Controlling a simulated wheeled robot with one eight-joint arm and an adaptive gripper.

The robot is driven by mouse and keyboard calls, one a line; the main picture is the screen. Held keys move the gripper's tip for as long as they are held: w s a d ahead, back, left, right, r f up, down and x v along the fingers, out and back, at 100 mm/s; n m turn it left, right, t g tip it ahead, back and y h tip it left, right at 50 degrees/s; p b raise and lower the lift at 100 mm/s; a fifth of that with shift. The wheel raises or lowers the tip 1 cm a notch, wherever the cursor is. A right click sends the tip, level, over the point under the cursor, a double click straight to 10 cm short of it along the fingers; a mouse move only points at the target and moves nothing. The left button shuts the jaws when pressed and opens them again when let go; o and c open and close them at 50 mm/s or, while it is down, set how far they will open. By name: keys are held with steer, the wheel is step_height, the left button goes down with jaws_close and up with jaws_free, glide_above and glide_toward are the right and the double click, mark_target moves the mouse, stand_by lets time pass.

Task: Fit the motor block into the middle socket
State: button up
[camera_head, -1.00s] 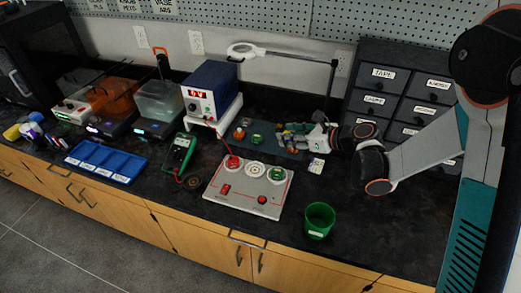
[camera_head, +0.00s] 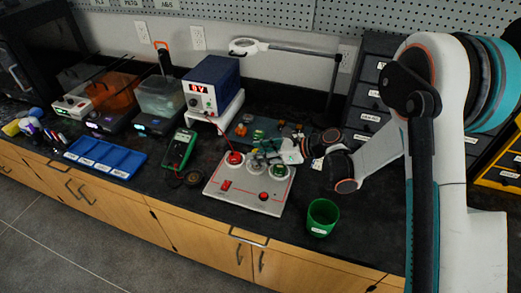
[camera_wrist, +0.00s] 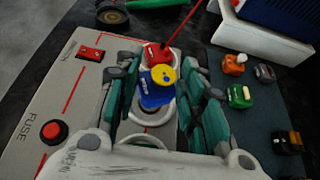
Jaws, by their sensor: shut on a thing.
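The motor block, a blue block with a yellow disc on top (camera_wrist: 157,88), is between my fingers in the wrist view. My gripper (camera_head: 260,155) is shut on it above the middle of the light grey board (camera_head: 243,200). Below the block, a pale socket ring (camera_wrist: 150,113) shows partly, apparently the middle socket; whether the block touches or sits in it cannot be told. A red block (camera_wrist: 157,54) with a red lead stands in the left socket.
Behind the board, a dark mat (camera_wrist: 225,65) holds several small parts. The power supply (camera_head: 211,85) stands behind left, the multimeter (camera_head: 180,148) left, and a green cup (camera_head: 321,216) front right. The board carries a red switch (camera_wrist: 91,53) and a fuse button (camera_wrist: 54,132).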

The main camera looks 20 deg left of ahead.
steer(key=shift+f, duration=0.85)
steer(key=shift+b, duration=0.7)
stand_by(0.6)
steer(key=shift+f+b, duration=0.5)
steer(key=shift+f, duration=0.05)
steer(key=o, duration=0.8)
steer(key=shift+c, duration=0.2)
steer(key=shift+d, duration=0.15)
steer(key=shift+p+v, duration=0.7)
steer(key=shift+v, duration=4.7)
